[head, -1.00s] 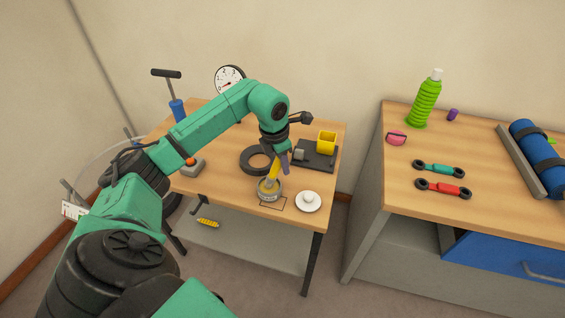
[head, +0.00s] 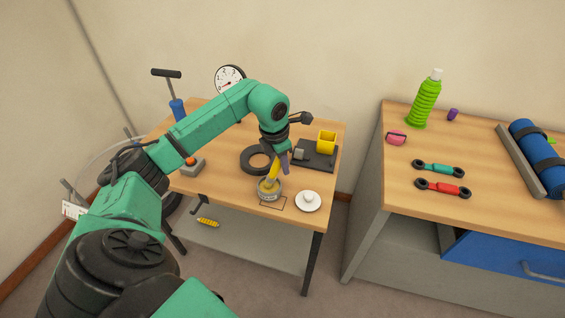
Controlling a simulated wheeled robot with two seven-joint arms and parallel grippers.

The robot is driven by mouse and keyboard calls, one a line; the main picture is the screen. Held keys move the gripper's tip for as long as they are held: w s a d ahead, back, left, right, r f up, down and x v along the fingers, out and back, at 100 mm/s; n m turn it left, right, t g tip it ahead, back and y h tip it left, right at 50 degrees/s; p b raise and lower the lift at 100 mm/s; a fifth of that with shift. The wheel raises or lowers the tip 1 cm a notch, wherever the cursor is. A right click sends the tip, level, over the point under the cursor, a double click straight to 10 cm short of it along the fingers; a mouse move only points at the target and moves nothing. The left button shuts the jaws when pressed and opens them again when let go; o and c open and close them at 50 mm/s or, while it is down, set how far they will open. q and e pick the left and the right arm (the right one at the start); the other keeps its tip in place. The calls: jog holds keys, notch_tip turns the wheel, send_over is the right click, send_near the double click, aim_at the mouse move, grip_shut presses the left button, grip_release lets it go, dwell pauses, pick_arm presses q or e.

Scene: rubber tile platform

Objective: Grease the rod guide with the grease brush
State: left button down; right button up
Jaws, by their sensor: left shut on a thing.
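My left gripper (head: 280,160) reaches down over the front of the wooden table and is shut on the grease brush (head: 273,172), of which a yellow part shows below the fingers. The brush points down into a small round tin (head: 269,194) near the table's front edge. The brush tip is hidden in the tin. A yellow block with an opening (head: 327,142) stands on a dark plate at the table's right side, to the right of the gripper. It may be the rod guide; I cannot tell for sure. My right gripper is out of view.
A black ring (head: 255,160) lies just left of the gripper. A white saucer with a knob (head: 308,201) stands right of the tin. A dial gauge (head: 229,80) and a blue pump (head: 178,109) are at the back. A second bench (head: 480,205) stands to the right, beyond a gap.

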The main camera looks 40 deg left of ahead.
pick_arm(q)
jog(key=shift+w+p+v, duration=0.25)
jog(key=shift+p+v, duration=0.65)
jog(key=shift+v, duration=0.25)
jog(key=shift+w+p+v, duration=0.25)
jog(key=shift+p+v, duration=0.65)
jog(key=shift+v, duration=0.25)
jog(key=shift+w+p+v, duration=0.2)
jog(key=shift+p+v, duration=0.7)
jog(key=shift+v, duration=0.25)
jog(key=shift+r, duration=0.15)
